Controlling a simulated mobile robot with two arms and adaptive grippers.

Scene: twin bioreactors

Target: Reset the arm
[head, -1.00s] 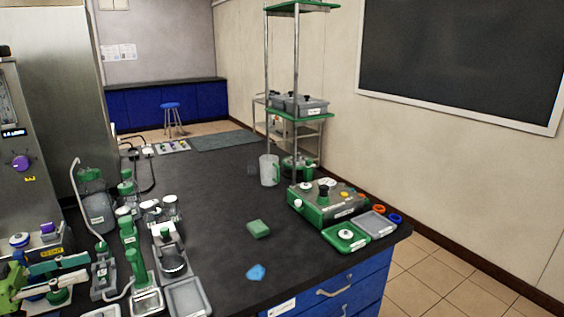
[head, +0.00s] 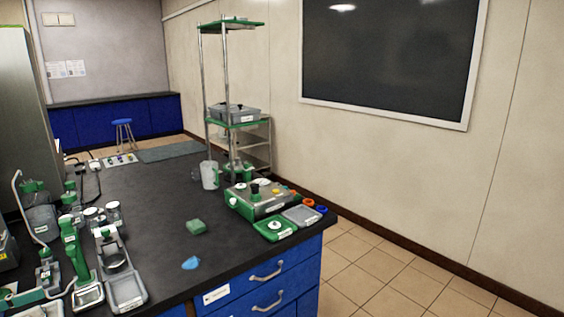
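I cannot make out either of my grippers or arms in the head view. The black-topped bench (head: 150,225) fills the lower left and middle, with the equipment standing on it. No object is seen held.
A green-and-grey device (head: 258,201) stands at the bench's right corner beside a green tray (head: 272,228) and a grey tray (head: 302,214). A green block (head: 196,227) and blue piece (head: 190,263) lie mid-bench. Glassware and stands crowd the left. Tiled floor (head: 385,270) at right is clear.

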